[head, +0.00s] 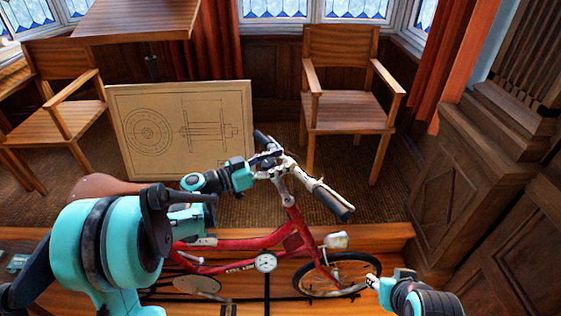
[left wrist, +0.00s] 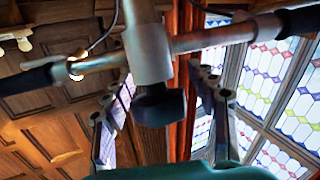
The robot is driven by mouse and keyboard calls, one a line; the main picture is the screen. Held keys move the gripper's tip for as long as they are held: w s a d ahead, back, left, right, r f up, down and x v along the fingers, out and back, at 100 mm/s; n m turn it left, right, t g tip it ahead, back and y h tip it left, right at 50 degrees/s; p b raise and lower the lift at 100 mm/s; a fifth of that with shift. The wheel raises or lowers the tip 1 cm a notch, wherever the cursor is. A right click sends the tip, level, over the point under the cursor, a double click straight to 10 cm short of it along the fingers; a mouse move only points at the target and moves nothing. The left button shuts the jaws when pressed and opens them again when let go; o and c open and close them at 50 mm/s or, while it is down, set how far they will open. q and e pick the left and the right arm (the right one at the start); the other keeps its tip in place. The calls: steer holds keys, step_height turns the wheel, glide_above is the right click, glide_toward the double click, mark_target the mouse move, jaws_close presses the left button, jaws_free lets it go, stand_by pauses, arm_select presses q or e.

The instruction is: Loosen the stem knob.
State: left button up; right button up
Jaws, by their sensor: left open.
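The stem knob (left wrist: 160,106) is a dark, blocky knob under the silver stem (left wrist: 148,45) in the left wrist view. My left gripper (left wrist: 161,76) is open, with one finger on each side of the knob and visible gaps between. In the head view my left gripper (head: 258,172) reaches the stem of the red bicycle (head: 235,244), where the knob itself is hard to make out. My right gripper (head: 373,282) is low at the right, near the front wheel (head: 350,275), away from the handlebar. Its fingers are too small to read.
The handlebar (head: 328,198) crosses close to my left fingers, with a thin cable beside the stem in the left wrist view. A drawing board (head: 183,100) leans behind the bicycle. A wooden chair (head: 345,100) stands behind it, and wooden panelling (head: 470,175) bounds the right side.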

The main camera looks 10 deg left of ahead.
arm_select(q)
steer(key=shift+w+d, duration=0.1)
steer(key=c, duration=1.3)
jaws_close()
steer(key=n+t+y, duration=0.1)
steer(key=n+y, duration=0.1)
steer(key=n+t+y, duration=0.1)
steer(key=shift+w+a+t, duration=0.2)
steer(key=shift+w+t, duration=0.05)
steer(key=shift+t, duration=0.05)
steer(key=shift+w+a+f+n+t+y+p, duration=0.1)
steer(key=shift+a+n+t+y+p, duration=0.15)
steer(key=shift+n+y, duration=0.45)
steer(key=shift+w+a+f+n+t+y+p, duration=0.15)
steer(key=shift+n+t+y, duration=0.2)
steer(key=shift+n+y, duration=0.3)
steer(key=shift+r, duration=0.1)
steer(key=o, duration=1.3)
jaws_free()
steer(key=shift+d, duration=0.1)
